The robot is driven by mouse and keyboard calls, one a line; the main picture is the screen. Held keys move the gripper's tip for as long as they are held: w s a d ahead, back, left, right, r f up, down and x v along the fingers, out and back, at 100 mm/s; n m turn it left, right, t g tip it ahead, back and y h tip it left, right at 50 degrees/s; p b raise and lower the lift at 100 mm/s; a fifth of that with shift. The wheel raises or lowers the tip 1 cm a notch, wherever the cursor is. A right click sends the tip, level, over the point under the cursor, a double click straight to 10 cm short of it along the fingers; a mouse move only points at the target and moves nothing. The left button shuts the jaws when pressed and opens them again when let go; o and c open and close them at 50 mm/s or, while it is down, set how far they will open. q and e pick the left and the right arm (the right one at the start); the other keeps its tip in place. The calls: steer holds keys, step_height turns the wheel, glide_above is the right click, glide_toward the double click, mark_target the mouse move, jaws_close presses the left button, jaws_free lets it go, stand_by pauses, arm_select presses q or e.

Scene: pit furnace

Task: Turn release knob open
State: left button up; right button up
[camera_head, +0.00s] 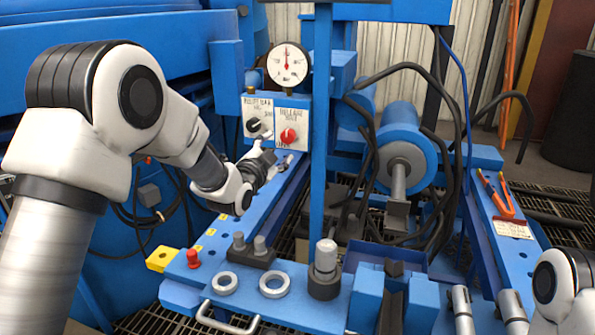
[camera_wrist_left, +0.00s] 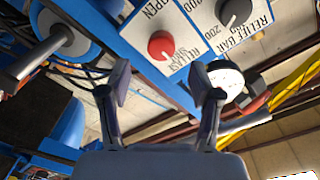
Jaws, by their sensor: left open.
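The red release knob (camera_head: 289,136) sits on a white labelled plate on the small blue control box. In the left wrist view the red knob (camera_wrist_left: 162,45) shows beyond the fingertips, roughly centred between them, with OPEN lettering beside it. My left gripper (camera_head: 267,154) is open and empty, just below and in front of the box, apart from the knob. It also shows in the left wrist view (camera_wrist_left: 163,85) with its two fingers spread. The knob's exact pointer angle is hard to tell.
A black relief knob (camera_head: 254,124) sits left of the red one. A pressure gauge (camera_head: 288,64) stands above the box. A blue post (camera_head: 320,130) rises close to the right. The blue bench (camera_head: 285,310) in front holds metal rings and a red peg (camera_head: 193,259).

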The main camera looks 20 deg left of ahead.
mark_target(287, 138)
arm_select(q)
steer(key=w, duration=0.5)
steer(key=w+b, duration=0.1)
steer(key=w, duration=0.1)
steer(key=shift+w+d+r, duration=0.15)
steer(key=shift+w+d, duration=0.2)
steer(key=shift+c, duration=0.3)
steer(key=c, duration=1.1)
